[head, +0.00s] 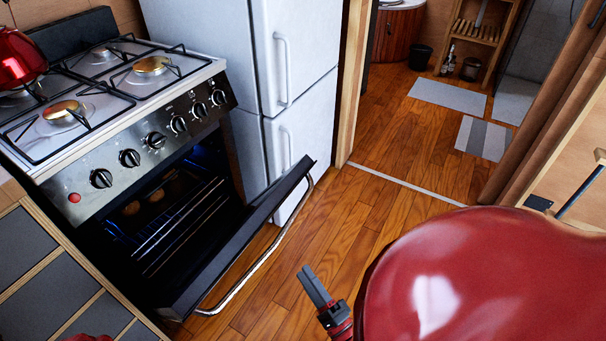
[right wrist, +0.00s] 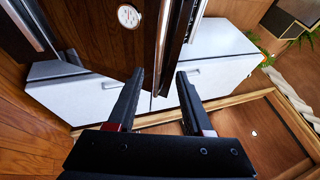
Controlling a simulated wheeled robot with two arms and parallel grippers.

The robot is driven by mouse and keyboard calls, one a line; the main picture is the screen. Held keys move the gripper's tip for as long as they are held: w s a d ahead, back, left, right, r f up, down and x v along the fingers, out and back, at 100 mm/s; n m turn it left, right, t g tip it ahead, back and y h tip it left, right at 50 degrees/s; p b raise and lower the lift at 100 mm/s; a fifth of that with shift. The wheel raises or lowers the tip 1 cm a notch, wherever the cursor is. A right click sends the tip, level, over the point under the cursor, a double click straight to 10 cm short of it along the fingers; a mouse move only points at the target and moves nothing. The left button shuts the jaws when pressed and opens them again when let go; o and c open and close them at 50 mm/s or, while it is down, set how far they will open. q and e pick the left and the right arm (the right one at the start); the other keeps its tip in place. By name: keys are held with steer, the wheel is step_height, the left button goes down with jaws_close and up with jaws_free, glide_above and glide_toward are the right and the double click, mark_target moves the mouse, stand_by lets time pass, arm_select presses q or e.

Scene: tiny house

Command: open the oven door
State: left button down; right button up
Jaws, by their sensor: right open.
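The oven door (head: 240,235) is part-way open, hinged at its bottom and tilted out from the dark oven cavity (head: 170,205). Racks show inside. Its curved metal handle (head: 262,262) runs along the outer side of the door. My right gripper (head: 310,278) is to the right of the handle, apart from it in the head view. In the right wrist view its two fingers (right wrist: 160,76) are spread with nothing held between them. A dark panel edge lies just beyond the fingertips there; contact is unclear.
The stove top (head: 110,80) has burners and a red kettle (head: 18,45). A white fridge (head: 290,60) stands right of the oven. Drawers (head: 50,280) are at the left. Wooden floor (head: 390,150) is clear toward a doorway with grey mats (head: 450,97).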

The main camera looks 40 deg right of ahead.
steer(key=shift+b+v, duration=0.7)
steer(key=shift+v, duration=2.3)
